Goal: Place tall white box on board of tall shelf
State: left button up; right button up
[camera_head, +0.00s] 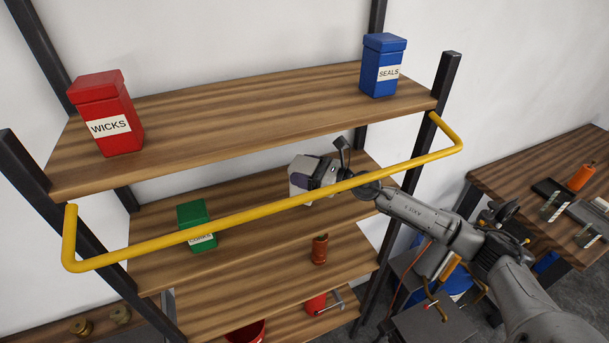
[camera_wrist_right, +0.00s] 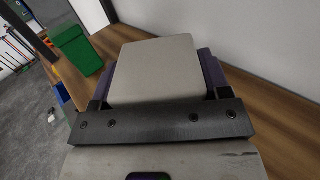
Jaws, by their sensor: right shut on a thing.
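The tall white box (camera_head: 299,176) is at the second board of the tall shelf (camera_head: 250,205), below the top board and behind the yellow rail. My right gripper (camera_head: 318,172) is shut on it, and the arm reaches in from the right. In the right wrist view the box (camera_wrist_right: 155,70) shows as a pale block between the dark jaws of my right gripper (camera_wrist_right: 155,95). The wooden board (camera_wrist_right: 275,115) lies under and beside it. Whether the box's base touches the board is hidden. My left gripper is not in view.
A yellow rail (camera_head: 240,215) runs across the shelf front. A green box (camera_head: 194,222) stands left on the same board and shows in the wrist view (camera_wrist_right: 76,48). A red box (camera_head: 108,115) and a blue box (camera_head: 383,65) stand on the top board. A workbench (camera_head: 530,170) is at right.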

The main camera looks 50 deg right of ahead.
notch_tip(320, 180, down, 2)
jog(key=shift+s+f, duration=0.1)
jog(key=shift+f, duration=0.05)
jog(key=shift+f, duration=0.1)
jog(key=shift+f, duration=0.1)
jog(key=o, duration=1.1)
